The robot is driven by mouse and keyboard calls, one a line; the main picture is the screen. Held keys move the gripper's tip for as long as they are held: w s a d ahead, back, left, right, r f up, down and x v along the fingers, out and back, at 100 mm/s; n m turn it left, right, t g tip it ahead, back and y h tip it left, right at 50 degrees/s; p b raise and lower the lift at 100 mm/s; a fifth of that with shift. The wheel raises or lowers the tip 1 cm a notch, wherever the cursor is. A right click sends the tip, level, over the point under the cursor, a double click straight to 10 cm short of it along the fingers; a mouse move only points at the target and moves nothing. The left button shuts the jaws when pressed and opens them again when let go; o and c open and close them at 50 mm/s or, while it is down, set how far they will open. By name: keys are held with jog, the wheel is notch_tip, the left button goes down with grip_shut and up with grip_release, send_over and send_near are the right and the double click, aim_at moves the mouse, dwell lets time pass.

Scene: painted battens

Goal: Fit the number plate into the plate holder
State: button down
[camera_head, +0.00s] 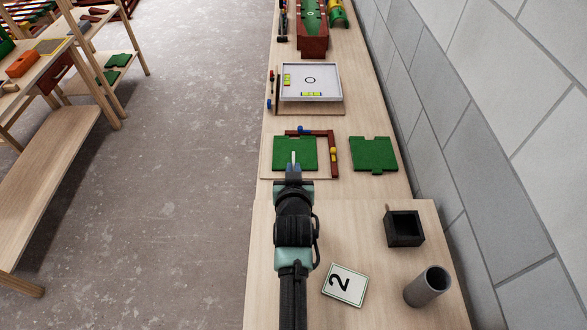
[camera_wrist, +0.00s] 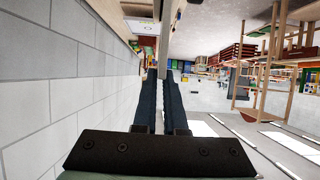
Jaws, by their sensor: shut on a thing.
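A white number plate with a black 2 (camera_head: 345,284) lies flat on the near bench, right of my arm. My gripper (camera_head: 294,168) is over the far end of that bench, by a green board. It is shut on a thin pale thing (camera_head: 294,157), seen nearly edge-on; I cannot tell whether this is another number plate. In the wrist view the fingers (camera_wrist: 165,72) are close together, with a narrow pale strip between their tips. I cannot make out for sure which thing is the plate holder.
A dark open box (camera_head: 404,228) and a grey cylinder (camera_head: 428,286) stand on the near bench's right. Beyond are green boards (camera_head: 374,154), a red-brown L-shaped batten (camera_head: 333,150) and a white tray (camera_head: 311,68). A wall runs along the right; shelves stand left across open floor.

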jog(key=shift+f+b, duration=1)
jog(key=shift+f, duration=0.2)
jog(key=c, duration=0.9)
grip_release()
jog(key=shift+s, duration=0.1)
jog(key=b+v, duration=0.1)
jog(key=v, duration=1.2)
jog(key=shift+b, duration=0.35)
